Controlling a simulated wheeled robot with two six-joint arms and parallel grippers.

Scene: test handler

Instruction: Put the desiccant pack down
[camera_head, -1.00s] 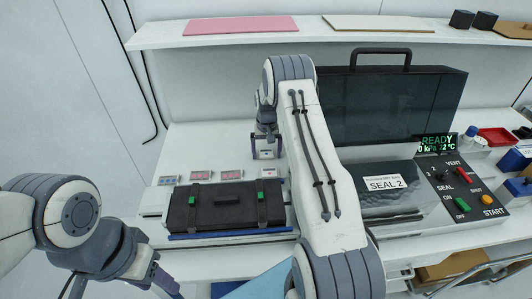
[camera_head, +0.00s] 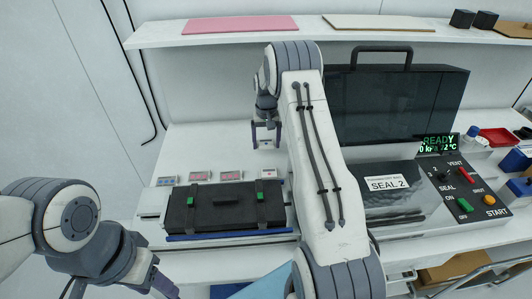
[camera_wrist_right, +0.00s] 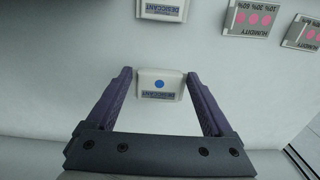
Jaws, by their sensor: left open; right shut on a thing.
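My right gripper (camera_head: 265,140) is shut on a white desiccant pack with a blue dot, which shows between the fingers in the right wrist view (camera_wrist_right: 160,84). In the head view the gripper hangs over the white worktop, behind the row of small packs and cards; the held pack is hard to make out there. A second desiccant pack (camera_head: 268,173) lies on the worktop at the right end of that row and also shows at the top of the right wrist view (camera_wrist_right: 162,9). My left gripper (camera_head: 165,288) is low at the bottom edge, open and partly cut off.
Humidity cards (camera_head: 200,176) lie in the row behind a black case (camera_head: 225,205) with green clips. A sealing machine (camera_head: 390,210) with its dark lid raised stands to the right. A shelf (camera_head: 310,34) runs above. The worktop behind the row is clear.

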